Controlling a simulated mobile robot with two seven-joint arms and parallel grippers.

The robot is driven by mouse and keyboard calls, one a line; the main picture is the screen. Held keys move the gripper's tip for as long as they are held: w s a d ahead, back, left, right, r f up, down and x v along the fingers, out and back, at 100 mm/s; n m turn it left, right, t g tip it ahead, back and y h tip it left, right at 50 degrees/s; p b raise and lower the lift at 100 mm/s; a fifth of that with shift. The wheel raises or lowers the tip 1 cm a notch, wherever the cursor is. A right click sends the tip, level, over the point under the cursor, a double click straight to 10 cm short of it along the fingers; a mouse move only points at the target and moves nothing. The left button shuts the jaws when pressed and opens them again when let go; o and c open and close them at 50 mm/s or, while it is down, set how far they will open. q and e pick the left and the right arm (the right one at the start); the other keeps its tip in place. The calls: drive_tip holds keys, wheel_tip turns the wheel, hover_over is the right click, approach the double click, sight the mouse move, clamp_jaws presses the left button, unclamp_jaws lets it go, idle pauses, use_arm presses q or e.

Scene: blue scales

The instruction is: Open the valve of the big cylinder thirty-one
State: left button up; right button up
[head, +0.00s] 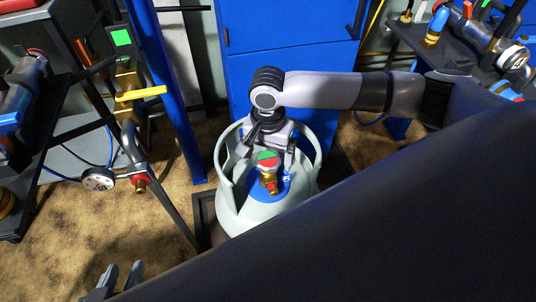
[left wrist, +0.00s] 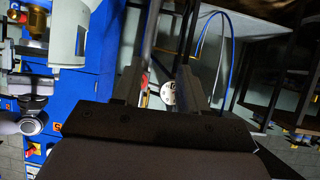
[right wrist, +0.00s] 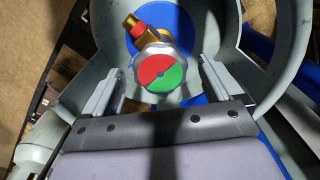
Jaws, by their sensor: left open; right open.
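The big cylinder (head: 236,212) is a pale grey-green gas cylinder with a collar around its top, standing upright in the middle of the head view. Its valve has a red and green round knob (head: 267,158) on a brass body (head: 269,181). In the right wrist view the knob (right wrist: 159,72) sits between the fingers. My right gripper (head: 266,152) is open, inside the collar, with a finger to either side of the knob and gaps between. My left gripper (head: 122,277) is open and empty at the lower left of the head view, away from the cylinder.
A blue cabinet (head: 290,50) stands behind the cylinder. A blue post (head: 172,90) and a rack with pipes and a gauge (head: 98,180) stand at the left. Another bench with valves (head: 470,40) is at the upper right. Carpeted floor (head: 160,230) is free at the lower left.

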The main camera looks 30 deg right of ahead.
drive_tip(key=shift+c, duration=0.2)
drive_tip(key=c, duration=1)
drive_tip(key=shift+r, duration=0.1)
